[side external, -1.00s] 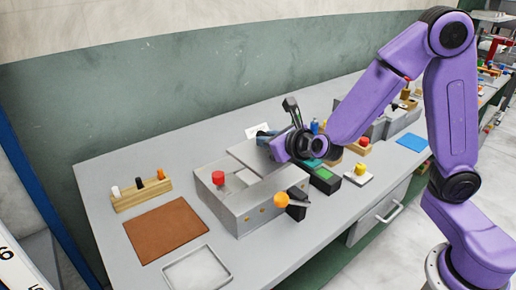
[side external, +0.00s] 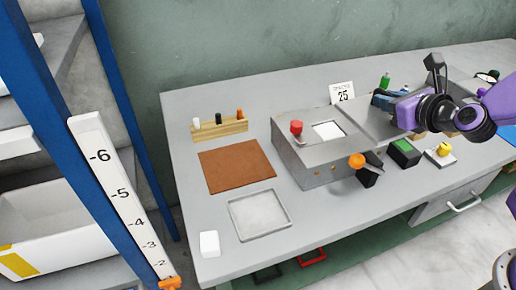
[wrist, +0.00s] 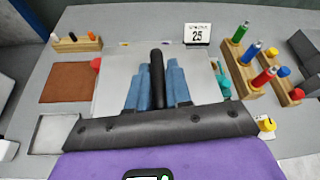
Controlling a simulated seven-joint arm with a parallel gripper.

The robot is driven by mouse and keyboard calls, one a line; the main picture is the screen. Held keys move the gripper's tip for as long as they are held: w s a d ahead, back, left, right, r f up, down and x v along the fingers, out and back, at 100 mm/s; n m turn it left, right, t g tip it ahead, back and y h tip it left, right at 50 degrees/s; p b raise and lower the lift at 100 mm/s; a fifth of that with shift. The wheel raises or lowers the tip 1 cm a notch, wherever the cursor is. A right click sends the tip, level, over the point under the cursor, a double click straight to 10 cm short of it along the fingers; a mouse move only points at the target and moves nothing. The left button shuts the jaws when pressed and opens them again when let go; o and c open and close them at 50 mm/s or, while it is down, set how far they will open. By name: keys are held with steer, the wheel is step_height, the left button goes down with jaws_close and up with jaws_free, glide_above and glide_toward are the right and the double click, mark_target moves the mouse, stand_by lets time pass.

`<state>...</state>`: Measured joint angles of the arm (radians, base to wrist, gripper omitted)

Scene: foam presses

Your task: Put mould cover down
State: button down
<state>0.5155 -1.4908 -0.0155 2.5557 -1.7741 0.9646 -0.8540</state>
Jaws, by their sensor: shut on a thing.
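The mould cover is a flat grey plate (side external: 362,117) with an upright black handle (wrist: 157,70). My gripper (wrist: 157,80) is shut on the handle, with blue fingers on both sides of it. In the side view, my gripper (side external: 388,100) is at the cover's right part. The grey press box (side external: 320,176) has a red knob (side external: 296,127) and a white square opening (side external: 328,130) on top. The opening shows uncovered left of the cover. I cannot tell whether the cover touches the box or hangs just above it.
A brown mat (side external: 237,165), a shallow grey tray (side external: 259,214) and a wooden peg rack (side external: 220,128) lie left of the press. A "25" sign (side external: 342,93) stands behind. A green-topped black box (side external: 404,152) and a yellow knob (side external: 444,149) are at right. Bottles in racks (wrist: 262,75) stand close by.

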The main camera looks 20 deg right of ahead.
steer(key=r, duration=0.5)
steer(key=shift+w+a, duration=0.2)
steer(key=shift+a, duration=0.1)
steer(key=w+a, duration=0.3)
steer(key=a, duration=0.1)
steer(key=shift+r, duration=0.35)
steer(key=w+a, duration=0.9)
steer(key=a, duration=0.4)
glide_above(236, 164)
steer(key=shift+m, duration=0.3)
step_height(236, 164, down, 27)
steer(key=shift+f, duration=0.2)
steer(key=c, duration=1)
jaws_free()
steer(key=shift+s+f, duration=0.1)
steer(key=shift+c, duration=0.2)
steer(key=v, duration=1.2)
steer(key=shift+a, duration=0.15)
